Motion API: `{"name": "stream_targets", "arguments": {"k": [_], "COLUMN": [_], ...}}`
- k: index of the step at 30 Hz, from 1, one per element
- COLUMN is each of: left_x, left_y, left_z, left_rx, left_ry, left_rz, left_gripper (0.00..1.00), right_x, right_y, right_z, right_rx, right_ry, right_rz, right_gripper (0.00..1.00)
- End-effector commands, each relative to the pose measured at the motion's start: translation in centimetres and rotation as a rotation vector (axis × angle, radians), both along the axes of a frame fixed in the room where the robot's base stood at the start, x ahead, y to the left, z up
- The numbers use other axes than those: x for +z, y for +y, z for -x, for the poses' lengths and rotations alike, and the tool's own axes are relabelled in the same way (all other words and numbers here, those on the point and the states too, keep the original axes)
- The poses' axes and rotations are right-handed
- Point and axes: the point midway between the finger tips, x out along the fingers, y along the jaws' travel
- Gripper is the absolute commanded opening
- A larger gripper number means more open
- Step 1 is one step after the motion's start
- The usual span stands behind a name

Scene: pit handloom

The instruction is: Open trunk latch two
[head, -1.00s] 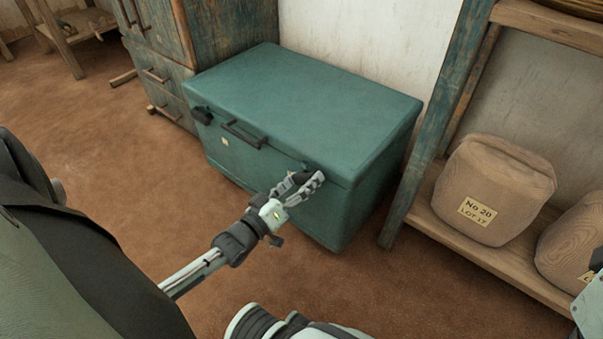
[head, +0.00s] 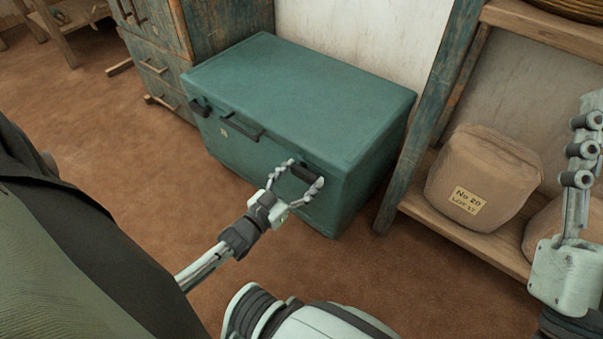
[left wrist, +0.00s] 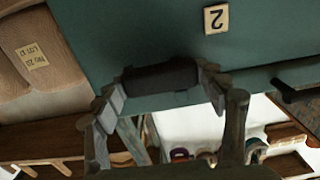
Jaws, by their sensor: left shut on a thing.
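The teal trunk (head: 300,90) stands closed on the floor. A dark latch (head: 200,108) is at its left front, a dark handle (head: 240,126) is mid-front, and another dark latch (head: 303,173) is at the right front. My left gripper (head: 306,174) is at the right latch, its two fingers shut on it from either side. In the left wrist view the dark latch (left wrist: 160,76) lies between the fingertips, near an upside-down plate marked 2 (left wrist: 216,18). My right gripper (head: 580,150) is raised at the right edge, partly cut off; its opening is unclear.
A wooden shelf (head: 455,236) with sacks, one labelled No 20 (head: 485,180), stands right of the trunk. A worn cabinet (head: 160,75) stands behind left. Brown floor (head: 90,120) left of the trunk is clear.

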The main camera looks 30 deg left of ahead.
Motion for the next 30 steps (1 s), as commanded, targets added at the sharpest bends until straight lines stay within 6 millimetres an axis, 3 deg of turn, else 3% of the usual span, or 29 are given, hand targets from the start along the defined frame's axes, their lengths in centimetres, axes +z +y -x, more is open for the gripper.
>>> {"name": "stream_targets", "arguments": {"k": [14, 15, 19, 30], "left_x": [0.02, 0.02, 0.02, -0.04], "left_y": [-0.03, -0.03, -0.02, 0.02], "left_z": [-0.05, -0.05, -0.04, 0.20], "left_rx": [-0.001, -0.001, -0.001, 0.000], "left_ry": [-0.003, -0.002, -0.002, -0.001], "left_rz": [-0.017, -0.017, -0.016, -0.013], "left_gripper": [0.42, 0.74, 0.91, 0.92], "right_x": [-0.07, -0.07, -0.06, -0.21], "right_y": [0.04, 0.04, 0.04, 0.10], "right_z": [-0.08, -0.08, -0.07, -0.05], "right_rx": [0.000, 0.000, 0.000, 0.002], "right_ry": [0.008, 0.008, 0.008, 0.011], "right_rz": [0.003, 0.003, 0.003, 0.003], "right_gripper": [0.40, 0.40, 0.40, 0.40]}}
